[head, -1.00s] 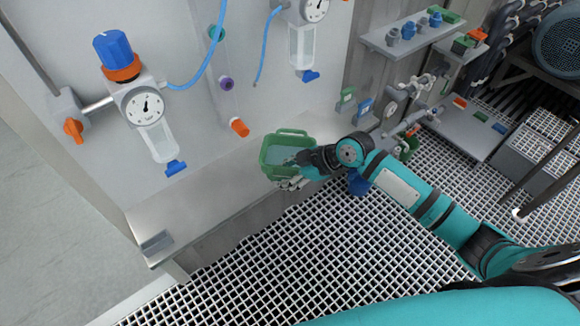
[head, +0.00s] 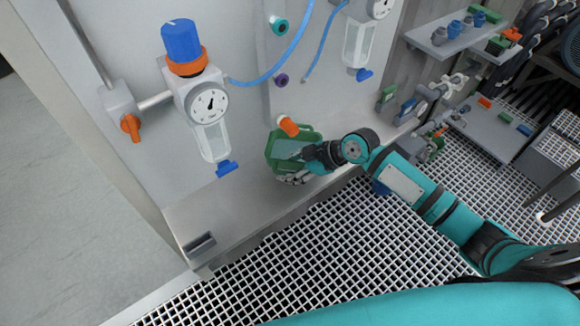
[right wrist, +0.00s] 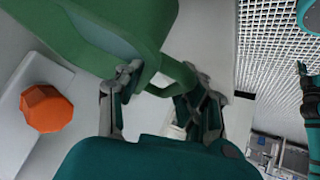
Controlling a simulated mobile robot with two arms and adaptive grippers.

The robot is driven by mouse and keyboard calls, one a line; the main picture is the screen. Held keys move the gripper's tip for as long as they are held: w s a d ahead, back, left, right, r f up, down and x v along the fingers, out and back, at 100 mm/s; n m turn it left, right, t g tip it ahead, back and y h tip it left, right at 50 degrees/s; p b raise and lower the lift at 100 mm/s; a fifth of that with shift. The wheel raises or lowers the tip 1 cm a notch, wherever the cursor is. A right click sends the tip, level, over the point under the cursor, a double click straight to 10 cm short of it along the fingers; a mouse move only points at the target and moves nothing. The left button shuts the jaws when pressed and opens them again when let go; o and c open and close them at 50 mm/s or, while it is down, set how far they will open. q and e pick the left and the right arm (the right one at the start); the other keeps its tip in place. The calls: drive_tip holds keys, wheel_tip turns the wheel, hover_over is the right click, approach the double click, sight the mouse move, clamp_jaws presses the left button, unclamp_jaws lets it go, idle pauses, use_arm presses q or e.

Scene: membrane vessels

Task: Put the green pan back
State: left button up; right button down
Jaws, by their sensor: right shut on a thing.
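The green pan (head: 284,151) is a shallow open tray with a loop handle. In the head view it is held above the steel ledge, in front of the panel, close to the orange-tipped fitting (head: 288,126), which overlaps its back edge in the picture. My right gripper (head: 301,172) is shut on the pan at its near right side. In the right wrist view the fingers (right wrist: 165,105) close around the green handle (right wrist: 172,79), and the pan's body (right wrist: 110,35) fills the upper left. My left gripper is not in view.
A gauge (head: 207,103) with a clear bowl and blue drain tap (head: 227,169) hangs to the left. Shelves (head: 450,40) with small parts stand at right.

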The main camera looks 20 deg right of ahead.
wheel_tip(320, 180, down, 5)
drive_tip(key=b, duration=0.4)
drive_tip(key=shift+f, duration=0.4)
drive_tip(key=shift+s+f+b, duration=0.1)
drive_tip(key=shift+f+b, duration=0.65)
drive_tip(key=shift+b, duration=0.1)
drive_tip(key=c, duration=1.1)
unclamp_jaws()
drive_tip(key=o, duration=0.4)
drive_tip(key=shift+f, duration=0.1)
drive_tip(key=shift+f, duration=0.1)
drive_tip(key=shift+s, duration=0.1)
